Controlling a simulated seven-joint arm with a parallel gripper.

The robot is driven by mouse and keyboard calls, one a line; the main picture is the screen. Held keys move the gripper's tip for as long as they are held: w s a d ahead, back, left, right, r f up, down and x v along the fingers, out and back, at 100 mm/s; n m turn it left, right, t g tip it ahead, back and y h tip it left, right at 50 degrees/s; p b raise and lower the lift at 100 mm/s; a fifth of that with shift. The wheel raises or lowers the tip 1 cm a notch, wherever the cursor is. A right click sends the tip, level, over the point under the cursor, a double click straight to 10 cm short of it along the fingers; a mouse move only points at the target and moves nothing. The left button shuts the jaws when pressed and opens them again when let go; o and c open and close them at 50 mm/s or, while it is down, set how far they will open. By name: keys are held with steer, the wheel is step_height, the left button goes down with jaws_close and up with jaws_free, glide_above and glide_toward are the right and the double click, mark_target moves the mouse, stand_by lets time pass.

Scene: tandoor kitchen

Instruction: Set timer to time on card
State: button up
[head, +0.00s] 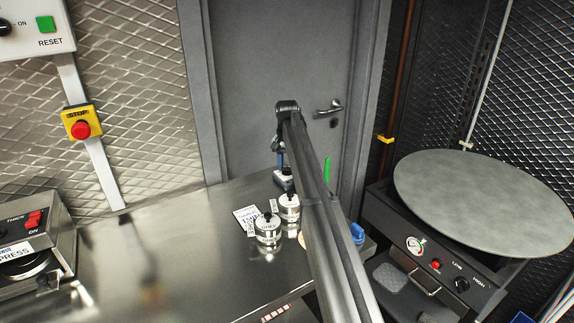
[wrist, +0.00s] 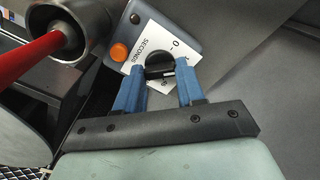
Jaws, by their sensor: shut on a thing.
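In the wrist view, the timer (wrist: 190,18) is a grey box with a white face plate, an orange round button and a black knob (wrist: 160,62). The plate shows "SECONDS" and a 0; its other marks are partly hidden. My gripper (wrist: 161,78) has its blue fingers shut on the black knob, one on each side. The knob's exact setting cannot be read. In the head view, a white card (head: 246,217) with print lies on the steel counter, left of my arm; its time is too small to read. My gripper there is largely hidden by my arm.
Two metal canisters with dark knobs, one nearer (head: 267,232) and one behind (head: 289,207), stand beside the card. A round griddle (head: 485,195) is at right and a press (head: 30,245) at left. In the wrist view, a red handle (wrist: 30,60) is close at left.

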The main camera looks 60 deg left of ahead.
steer(key=o, duration=1)
steer(key=shift+o, duration=0.2)
steer(key=shift+r, duration=0.1)
step_height(320, 180, up, 14)
steer(key=shift+f, duration=0.2)
stand_by(0.3)
